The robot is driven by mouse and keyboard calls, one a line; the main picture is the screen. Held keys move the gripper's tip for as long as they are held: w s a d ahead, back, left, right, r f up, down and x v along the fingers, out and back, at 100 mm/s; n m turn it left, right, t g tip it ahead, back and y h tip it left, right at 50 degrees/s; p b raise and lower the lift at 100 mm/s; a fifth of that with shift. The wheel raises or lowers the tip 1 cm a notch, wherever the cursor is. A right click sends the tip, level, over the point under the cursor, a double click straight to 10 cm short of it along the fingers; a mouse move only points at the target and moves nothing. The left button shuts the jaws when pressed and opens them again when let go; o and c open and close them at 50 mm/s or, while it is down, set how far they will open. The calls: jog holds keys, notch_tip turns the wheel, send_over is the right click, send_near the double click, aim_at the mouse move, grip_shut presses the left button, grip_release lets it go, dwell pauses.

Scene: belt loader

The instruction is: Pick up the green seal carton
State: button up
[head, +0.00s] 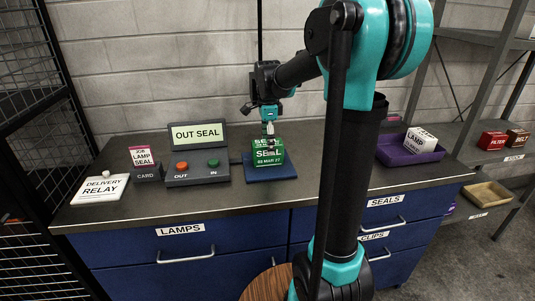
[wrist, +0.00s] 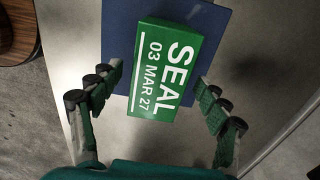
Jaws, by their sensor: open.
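The green seal carton (head: 268,156) sits on a blue mat (head: 284,174) on the grey worktop. In the wrist view the carton (wrist: 165,70) lies tilted in the picture, its top reading "SEAL 03 MAR 27", with the blue mat (wrist: 118,32) under it. My gripper (wrist: 160,88) is open, with one finger on each side of the carton's near part and gaps visible on both sides. In the head view my gripper (head: 268,130) is directly above and partly in front of the carton. Its fingertips are hard to make out there.
Left of the mat stand a control box (head: 197,166) with a screen reading "OUT SEAL", a card holder (head: 145,163) and a "DELIVERY RELAY" plate (head: 102,189). A purple tray (head: 400,153) with a white lamp carton (head: 420,140) is at the right. Shelves (head: 488,154) stand beyond.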

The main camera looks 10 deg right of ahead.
notch_tip(320, 180, down, 5)
jog(key=shift+a, duration=0.1)
dwell(0.3)
jog(key=c, duration=1.4)
jog(key=shift+r, duration=0.1)
jog(key=shift+c, duration=0.2)
